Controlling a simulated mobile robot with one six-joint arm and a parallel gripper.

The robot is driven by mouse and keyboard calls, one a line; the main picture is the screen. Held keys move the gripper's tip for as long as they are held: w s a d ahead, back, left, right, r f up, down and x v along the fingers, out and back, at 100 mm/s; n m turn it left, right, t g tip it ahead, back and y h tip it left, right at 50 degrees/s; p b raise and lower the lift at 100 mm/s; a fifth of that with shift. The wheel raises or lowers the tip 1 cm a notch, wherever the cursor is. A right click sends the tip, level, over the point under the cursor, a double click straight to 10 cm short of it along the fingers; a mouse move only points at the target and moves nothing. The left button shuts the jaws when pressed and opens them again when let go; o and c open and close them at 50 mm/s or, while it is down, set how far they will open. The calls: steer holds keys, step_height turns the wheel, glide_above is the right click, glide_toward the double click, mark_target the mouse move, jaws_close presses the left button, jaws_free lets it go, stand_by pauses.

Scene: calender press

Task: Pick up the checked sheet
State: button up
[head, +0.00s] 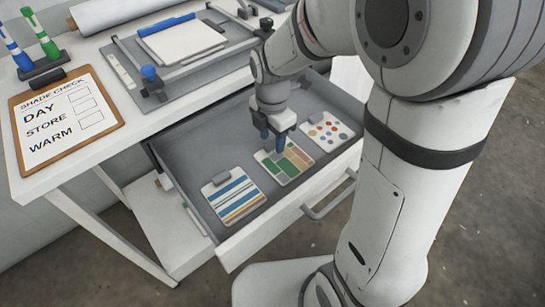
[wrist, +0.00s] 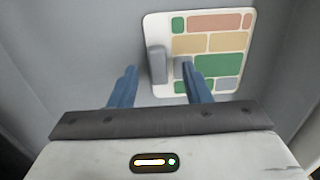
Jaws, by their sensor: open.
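The checked sheet (head: 292,166), a white card with green, orange and reddish blocks, lies in the open drawer (head: 262,220) between two other sheets. In the wrist view the checked sheet (wrist: 220,62) is right of centre, with a raised grey tab (wrist: 157,65) at its left edge. My gripper (head: 273,146) is open and empty, pointing down over the sheet's tab end. In the wrist view the blue fingers of my gripper (wrist: 158,70) appear either side of the tab, the right one overlapping the sheet. The height gap is hard to judge.
A striped sheet (head: 235,196) lies left in the drawer and a dotted sheet (head: 327,132) lies right, each with a grey tab. The drawer walls enclose them. A press (head: 180,48), a clipboard (head: 68,120) and markers (head: 40,38) are on the worktop.

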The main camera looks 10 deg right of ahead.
steer(key=shift+f, duration=0.7)
steer(key=shift+c, duration=0.5)
jaws_close()
